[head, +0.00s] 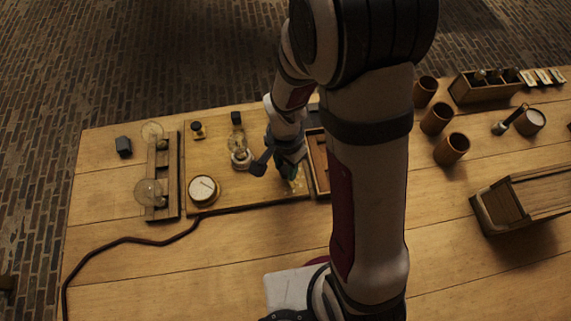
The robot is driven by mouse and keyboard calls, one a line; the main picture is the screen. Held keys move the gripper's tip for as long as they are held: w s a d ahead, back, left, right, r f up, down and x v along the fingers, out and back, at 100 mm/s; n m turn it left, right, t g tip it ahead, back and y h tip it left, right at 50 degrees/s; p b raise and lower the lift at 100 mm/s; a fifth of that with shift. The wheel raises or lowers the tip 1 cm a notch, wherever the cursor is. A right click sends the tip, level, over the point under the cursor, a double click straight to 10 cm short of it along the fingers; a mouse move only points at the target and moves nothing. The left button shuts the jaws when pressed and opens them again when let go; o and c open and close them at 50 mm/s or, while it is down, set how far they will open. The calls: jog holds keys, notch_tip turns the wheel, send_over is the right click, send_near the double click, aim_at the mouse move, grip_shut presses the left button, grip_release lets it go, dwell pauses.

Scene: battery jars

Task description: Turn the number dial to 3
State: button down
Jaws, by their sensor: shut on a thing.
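My gripper (284,170) is low over the right part of a wooden board (240,193), pointing down. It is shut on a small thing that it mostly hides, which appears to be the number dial. A pale patch (298,186), perhaps the dial's plate, shows just beside the fingertips. The numbers and the dial's pointer cannot be read in this view. A round white-faced gauge (203,189) in a brass rim sits at the board's front left, apart from my gripper.
A glass bulb on a white base (240,158) stands left of my gripper. A wooden rack with glass globes (163,180) is at the far left. A shallow wooden tray (319,165) lies close right. Brown jars (436,118) stand farther right. A dark cable (130,239) crosses the front left.

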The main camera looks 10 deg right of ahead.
aim_at(286, 169)
jog(key=shift+m, duration=0.3)
dwell(0.4)
jog(key=c, duration=0.5)
grip_release()
notch_tip(286, 169, up, 16)
jog(key=shift+f, duration=0.1)
jog(key=s+n, duration=0.2)
jog(key=s, duration=0.3)
jog(key=s+r+n+y, duration=0.1)
jog(key=s, duration=0.4)
jog(key=s+n, duration=0.2)
jog(key=s, duration=0.3)
jog(key=shift+s+d+r+n+y, duration=0.3)
jog(key=shift+s+d+y, duration=0.05)
jog(key=shift+y, duration=0.05)
